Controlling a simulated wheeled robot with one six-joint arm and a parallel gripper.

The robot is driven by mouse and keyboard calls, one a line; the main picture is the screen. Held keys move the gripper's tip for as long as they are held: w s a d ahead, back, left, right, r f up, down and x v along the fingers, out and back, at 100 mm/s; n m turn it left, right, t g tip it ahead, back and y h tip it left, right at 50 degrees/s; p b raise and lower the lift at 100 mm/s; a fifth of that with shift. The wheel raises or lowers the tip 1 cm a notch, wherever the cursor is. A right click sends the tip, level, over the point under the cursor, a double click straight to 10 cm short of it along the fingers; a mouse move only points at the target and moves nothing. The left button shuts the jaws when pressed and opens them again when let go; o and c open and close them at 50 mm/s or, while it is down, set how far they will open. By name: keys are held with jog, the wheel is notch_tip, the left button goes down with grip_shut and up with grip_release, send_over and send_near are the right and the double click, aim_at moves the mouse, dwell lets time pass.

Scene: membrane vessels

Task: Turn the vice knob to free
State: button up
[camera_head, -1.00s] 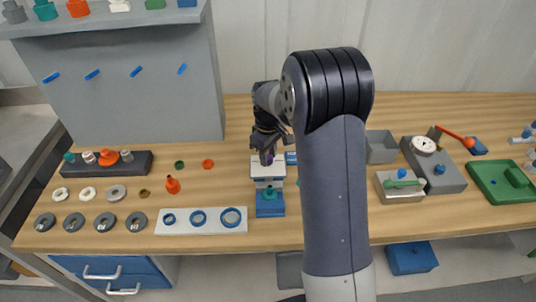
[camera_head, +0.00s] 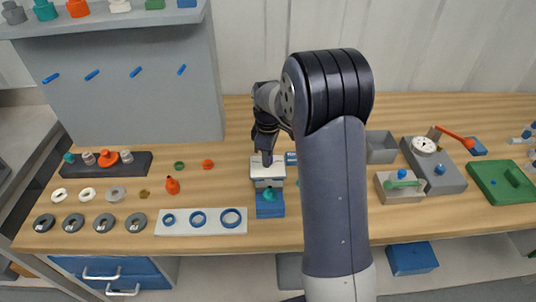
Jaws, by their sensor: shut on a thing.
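The vice (camera_head: 268,171) stands on the bench just left of my arm, with a pale grey top. A blue block (camera_head: 270,209) with a teal piece (camera_head: 270,194) on it sits at its front. My gripper (camera_head: 267,156) points down onto the top of the vice. It is shut on the vice knob, which the fingers hide almost wholly. The knob's angle cannot be told from here.
My upper arm hides the bench right of the vice. A pale plate with blue rings (camera_head: 200,230) lies to the left. A grey box with a white dial (camera_head: 447,181) and a green tray (camera_head: 512,199) stand to the right.

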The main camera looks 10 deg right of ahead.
jog(key=o, duration=1)
jog(key=shift+c, duration=0.2)
notch_tip(320, 180, up, 11)
jog(key=shift+b, duration=0.35)
jog(key=shift+f, duration=0.1)
notch_tip(320, 180, down, 11)
jog(key=shift+r+p, duration=0.1)
jog(key=shift+p, duration=0.25)
